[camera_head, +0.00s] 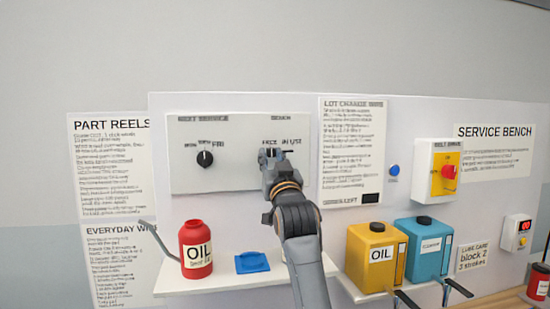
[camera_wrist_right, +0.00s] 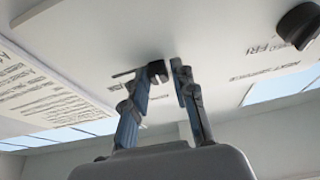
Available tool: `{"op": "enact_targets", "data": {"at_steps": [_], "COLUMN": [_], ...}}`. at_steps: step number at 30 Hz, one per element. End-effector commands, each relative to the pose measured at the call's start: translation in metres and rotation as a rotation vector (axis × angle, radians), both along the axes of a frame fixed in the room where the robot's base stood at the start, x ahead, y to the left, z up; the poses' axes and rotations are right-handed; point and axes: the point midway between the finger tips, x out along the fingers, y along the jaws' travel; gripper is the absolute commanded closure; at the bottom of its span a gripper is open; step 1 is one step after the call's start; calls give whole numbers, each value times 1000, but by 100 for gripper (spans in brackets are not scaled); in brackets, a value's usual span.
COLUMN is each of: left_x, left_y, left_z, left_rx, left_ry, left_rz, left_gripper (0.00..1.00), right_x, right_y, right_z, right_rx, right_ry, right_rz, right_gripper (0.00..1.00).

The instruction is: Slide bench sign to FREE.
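The bench sign is on the right half of a white panel (camera_head: 235,178), under the label BENCH, with the words FREE and IN USE above a thin dark slot (camera_head: 287,151). My right gripper (camera_head: 270,154) is at the panel below the word FREE and covers the left part of the slot. The slot shows there to the left of the fingers. The sign's slider cannot be made out clearly from the dark fingertips. My left gripper is not in view.
A black dial (camera_head: 205,158) is left on the same panel. Below, a shelf (camera_head: 225,280) holds a red oil can (camera_head: 195,250) and a blue tray (camera_head: 252,263). Yellow (camera_head: 372,255) and blue (camera_head: 428,248) containers stand right of my arm. A red knob (camera_head: 448,172) is at the right.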

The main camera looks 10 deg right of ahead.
Motion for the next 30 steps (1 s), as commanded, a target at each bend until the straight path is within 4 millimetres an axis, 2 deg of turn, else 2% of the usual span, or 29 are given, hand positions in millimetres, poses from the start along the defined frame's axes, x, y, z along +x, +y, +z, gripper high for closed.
{"op": "enact_targets", "data": {"at_steps": [1,4,12,17,23,30], "left_x": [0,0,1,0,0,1], "left_y": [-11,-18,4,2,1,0], "left_z": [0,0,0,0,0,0], "left_rx": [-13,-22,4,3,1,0], "left_ry": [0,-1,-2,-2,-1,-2], "left_rz": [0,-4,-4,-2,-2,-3], "left_gripper": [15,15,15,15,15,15], "right_x": [0,0,0,-6,-32,-75], "right_y": [0,-1,-3,-3,-2,-2], "right_z": [0,0,1,-1,-13,-31], "right_rx": [0,0,0,0,2,0], "right_ry": [0,-1,-3,-4,-3,-3], "right_rz": [0,-2,-4,-5,-4,-3], "right_gripper": [57,57,57,57,57,57]}}
